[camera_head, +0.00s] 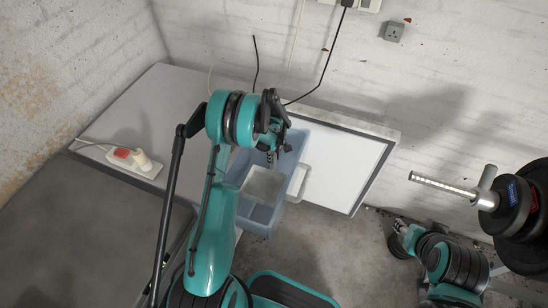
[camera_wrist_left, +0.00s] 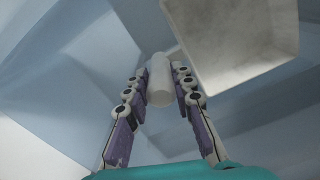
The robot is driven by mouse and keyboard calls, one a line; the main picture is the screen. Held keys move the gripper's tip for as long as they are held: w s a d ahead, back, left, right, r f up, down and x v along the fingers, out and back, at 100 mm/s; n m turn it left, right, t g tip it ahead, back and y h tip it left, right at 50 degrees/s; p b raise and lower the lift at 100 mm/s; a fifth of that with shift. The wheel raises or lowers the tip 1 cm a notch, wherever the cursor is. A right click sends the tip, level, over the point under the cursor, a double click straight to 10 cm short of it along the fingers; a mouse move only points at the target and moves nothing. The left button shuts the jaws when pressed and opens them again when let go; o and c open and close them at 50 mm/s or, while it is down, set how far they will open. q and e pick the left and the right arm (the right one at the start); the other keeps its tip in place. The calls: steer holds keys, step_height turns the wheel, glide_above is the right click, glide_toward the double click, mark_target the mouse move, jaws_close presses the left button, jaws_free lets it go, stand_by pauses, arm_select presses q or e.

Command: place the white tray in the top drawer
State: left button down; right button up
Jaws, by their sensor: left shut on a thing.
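The white tray (camera_head: 265,184) has a pale rim and a greyish, speckled inside. It sits within the outline of the open blue-grey drawer (camera_head: 262,215); I cannot tell whether it rests on the drawer's floor. My left gripper (camera_head: 271,157) is over the tray's far side. In the left wrist view its fingers (camera_wrist_left: 160,92) are shut on a rounded white piece (camera_wrist_left: 160,82), which seems to be part of the tray; the tray's speckled face (camera_wrist_left: 235,40) fills the upper right. My right gripper (camera_head: 403,238) is low at the right, its fingers too small to read.
The white cabinet top (camera_head: 180,100) bears a power strip (camera_head: 125,160) with plugs at its left. A dark-edged white panel (camera_head: 345,170) stands right of the drawer. A weight-loaded bar (camera_head: 500,205) is at the far right. Cables hang on the brick wall. Floor shows below the panel.

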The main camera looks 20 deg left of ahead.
arm_select(q)
steer(key=shift+f, duration=0.2)
steer(key=c, duration=1.3)
jaws_free()
steer(key=shift+r, duration=0.15)
